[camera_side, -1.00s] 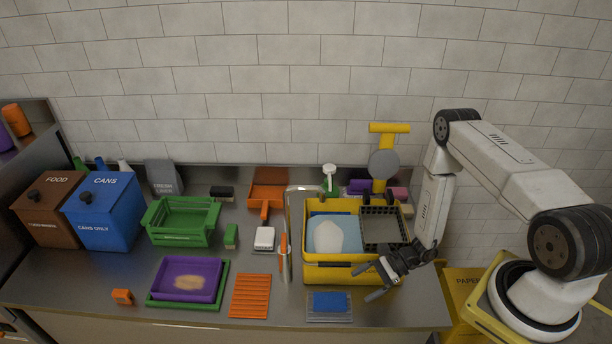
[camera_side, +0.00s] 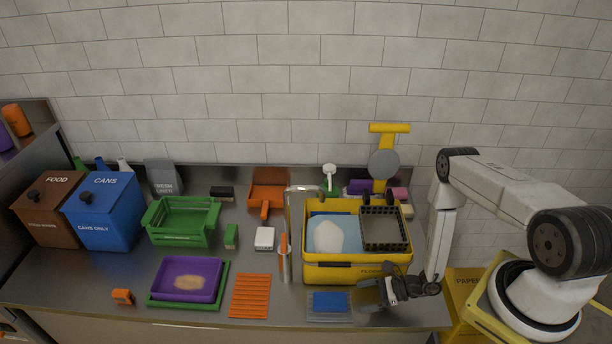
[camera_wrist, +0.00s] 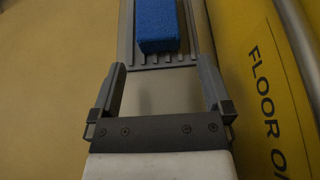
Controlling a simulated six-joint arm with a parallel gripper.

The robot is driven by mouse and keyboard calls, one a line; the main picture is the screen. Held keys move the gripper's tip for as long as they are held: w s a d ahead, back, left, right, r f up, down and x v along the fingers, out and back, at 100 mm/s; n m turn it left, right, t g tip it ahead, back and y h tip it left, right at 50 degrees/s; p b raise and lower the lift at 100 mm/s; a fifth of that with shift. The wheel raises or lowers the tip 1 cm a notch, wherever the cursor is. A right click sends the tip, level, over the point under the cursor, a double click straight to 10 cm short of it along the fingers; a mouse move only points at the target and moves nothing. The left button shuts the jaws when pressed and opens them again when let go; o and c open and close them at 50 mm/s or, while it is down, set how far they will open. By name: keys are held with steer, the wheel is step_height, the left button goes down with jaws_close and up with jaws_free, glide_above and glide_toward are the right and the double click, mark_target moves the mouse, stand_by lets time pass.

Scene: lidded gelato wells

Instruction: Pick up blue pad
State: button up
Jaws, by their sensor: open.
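The blue pad (camera_side: 331,302) lies on a flat grey ridged tray (camera_side: 328,317) near the front edge of the counter. In the wrist view the blue pad (camera_wrist: 157,26) is at the top centre, on the tray's ridges (camera_wrist: 166,61). My gripper (camera_side: 364,294) is low over the counter, just right of the pad, with its fingers pointing left toward it. In the wrist view my gripper (camera_wrist: 161,75) is open and empty, its two fingers apart. The pad lies beyond the fingertips, roughly in line with the gap between them, and is not touched.
A yellow bucket (camera_side: 340,273) marked "FLOOR" stands close behind the pad and gripper; its wall (camera_wrist: 262,100) runs along the right of the wrist view. An orange rack (camera_side: 250,296) and a purple tray (camera_side: 188,279) lie to the left. The counter's front edge is close.

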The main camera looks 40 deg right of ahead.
mark_target(343, 300)
steer(key=shift+x, duration=0.75)
steer(key=shift+w+a, duration=0.1)
steer(key=shift+a, duration=0.05)
steer(key=shift+x, duration=2.45)
steer(key=shift+a+r, duration=0.1)
steer(key=shift+r, duration=0.05)
steer(key=c, duration=1.1)
steer(key=shift+r, duration=0.1)
